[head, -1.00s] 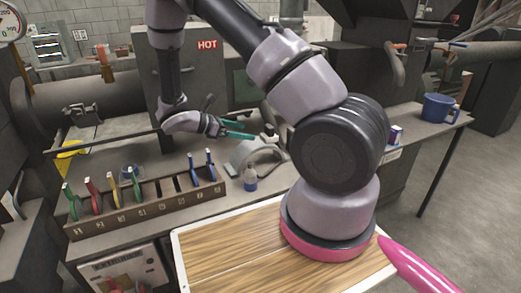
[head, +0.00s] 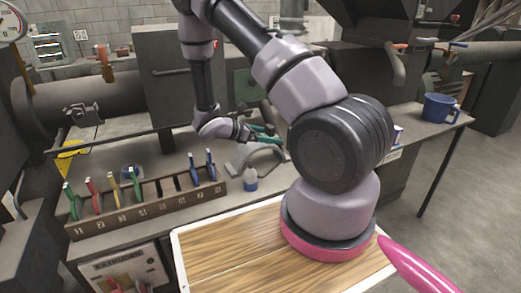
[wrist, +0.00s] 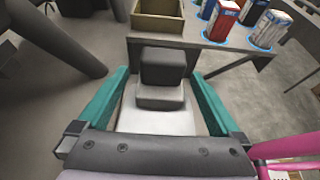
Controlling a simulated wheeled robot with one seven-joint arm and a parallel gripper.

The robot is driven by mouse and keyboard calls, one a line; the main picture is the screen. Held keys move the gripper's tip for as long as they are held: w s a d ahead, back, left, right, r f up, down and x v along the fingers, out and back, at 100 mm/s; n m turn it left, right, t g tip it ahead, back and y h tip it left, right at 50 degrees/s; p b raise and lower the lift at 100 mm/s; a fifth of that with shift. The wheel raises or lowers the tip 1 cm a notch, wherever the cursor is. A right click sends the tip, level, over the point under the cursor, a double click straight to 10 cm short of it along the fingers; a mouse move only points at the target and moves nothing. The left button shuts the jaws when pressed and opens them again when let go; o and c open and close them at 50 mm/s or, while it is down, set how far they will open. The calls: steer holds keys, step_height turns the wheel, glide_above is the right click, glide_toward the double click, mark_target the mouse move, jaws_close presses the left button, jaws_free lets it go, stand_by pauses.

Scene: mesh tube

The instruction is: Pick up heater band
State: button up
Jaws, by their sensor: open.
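In the wrist view my gripper (wrist: 160,76) is open, one finger on each side of a pale grey piece with a dark block on top, which looks like the heater band (wrist: 155,122). Gaps show between both fingers and the block. I cannot tell how deep the fingertips reach.
A numbered rack (head: 150,208) of coloured-handled tools stands to the left on the bench. A blue mug (head: 439,108) sits at right. An open box (wrist: 158,18) and several cartons (wrist: 270,30) show in the wrist view.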

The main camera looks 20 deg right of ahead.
jaws_close()
steer(key=shift+r, duration=0.15)
